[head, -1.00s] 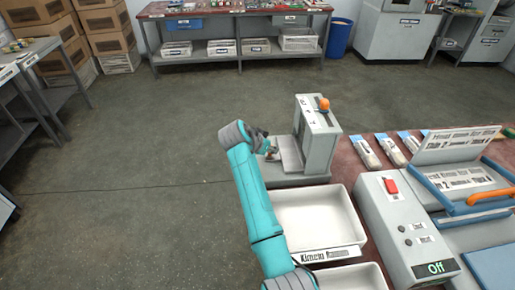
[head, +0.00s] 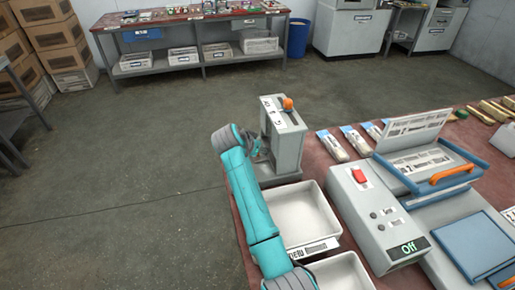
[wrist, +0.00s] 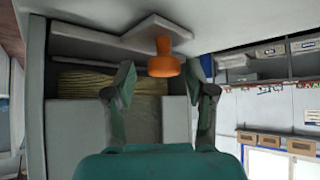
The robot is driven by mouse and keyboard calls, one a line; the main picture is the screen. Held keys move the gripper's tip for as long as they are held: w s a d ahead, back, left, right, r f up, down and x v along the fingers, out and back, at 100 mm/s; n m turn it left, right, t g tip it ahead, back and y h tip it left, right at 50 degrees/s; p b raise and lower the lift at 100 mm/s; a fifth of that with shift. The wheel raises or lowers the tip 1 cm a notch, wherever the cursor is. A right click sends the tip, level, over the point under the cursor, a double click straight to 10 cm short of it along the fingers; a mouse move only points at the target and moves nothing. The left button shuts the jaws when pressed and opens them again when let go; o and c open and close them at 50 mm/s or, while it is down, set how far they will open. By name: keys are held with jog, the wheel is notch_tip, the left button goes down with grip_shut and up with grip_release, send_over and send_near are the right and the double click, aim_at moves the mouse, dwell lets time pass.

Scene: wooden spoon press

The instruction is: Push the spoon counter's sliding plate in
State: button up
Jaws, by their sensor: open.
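The spoon counter (head: 288,138) is an upright grey housing with an orange knob (head: 287,103) on top, at the back left corner of the red table. In the wrist view the orange knob (wrist: 162,60) shows in front of me, with a stack of pale wooden spoons (wrist: 80,82) inside the housing. My gripper (head: 260,150) is at the counter's left side; its two fingers stand apart with nothing between them in the wrist view (wrist: 162,80). The sliding plate is mostly hidden behind my gripper in the head view; I cannot tell whether the fingers touch it.
A white tray (head: 334,226) lies in front of the counter. Right of it stand a grey control box (head: 366,205) with a red switch and an "Off" display, and a press with an orange handle (head: 452,172). Wrapped packets (head: 332,146) lie behind. The floor at left is clear.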

jog(key=v, duration=1.2)
dwell(0.3)
